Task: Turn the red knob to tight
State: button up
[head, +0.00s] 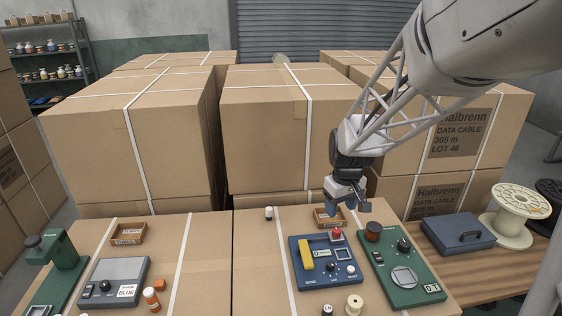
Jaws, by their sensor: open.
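A bright red knob or button (337,234) stands at the upper right of a blue panel box (322,280). A dark reddish-brown knob (373,231) stands on the green device (405,288) just right of it. I cannot read any tight mark in this view. My gripper (347,207) hangs above and slightly behind the red knob, near a small wooden tray (329,222). Its fingers are apart and hold nothing that I can see. The gripper appears clear of both knobs.
The blue box also has a yellow bar (306,254). A grey scale (114,283), an orange-brown bottle (151,298) and a green press (58,262) stand left. Tall cartons (262,110) stand behind. The carton top left of the blue box is mostly clear.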

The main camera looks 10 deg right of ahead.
jog(key=n+g, duration=0.1)
jog(key=n, duration=0.1)
send_over(337, 230)
notch_tip(337, 230, down, 11)
jog(key=shift+d+f, duration=0.15)
jog(key=shift+f, duration=0.2)
jog(key=shift+f, duration=3.65)
jog(key=shift+c, duration=0.2)
jog(key=c, duration=0.9)
